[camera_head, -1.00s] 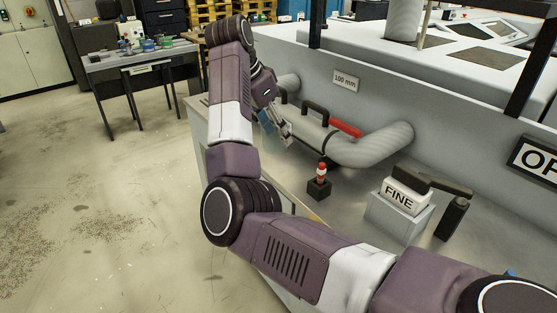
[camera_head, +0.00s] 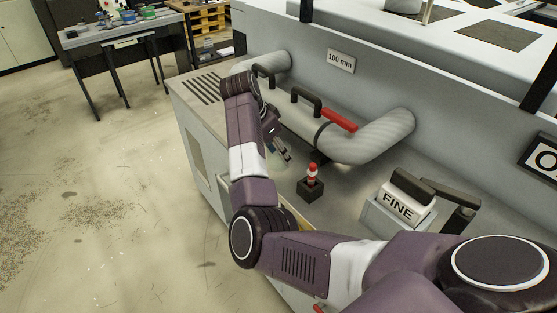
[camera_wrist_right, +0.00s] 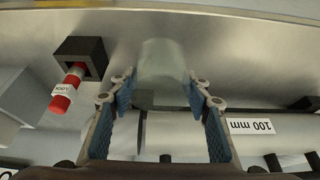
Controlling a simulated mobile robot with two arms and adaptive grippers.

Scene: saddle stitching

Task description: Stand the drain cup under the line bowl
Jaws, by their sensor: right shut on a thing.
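My right gripper (camera_head: 284,150) is over the grey bench top, in front of the pipe. In the right wrist view, its two blue-padded fingers (camera_wrist_right: 160,92) are shut on the drain cup (camera_wrist_right: 163,62), a pale translucent cup. In the head view the cup is small and mostly hidden by the gripper and arm. A grey pipe (camera_head: 375,140) with black handles and a red lever runs along the machine wall. I cannot clearly make out the line bowl; a dark part shows under the pipe. My left gripper is not in view.
A red-and-white piece (camera_head: 312,172) stands in a black block (camera_head: 310,188) right of the gripper. A block marked FINE (camera_head: 398,209) is further right. A slotted vent (camera_head: 202,89) lies at the bench's left end.

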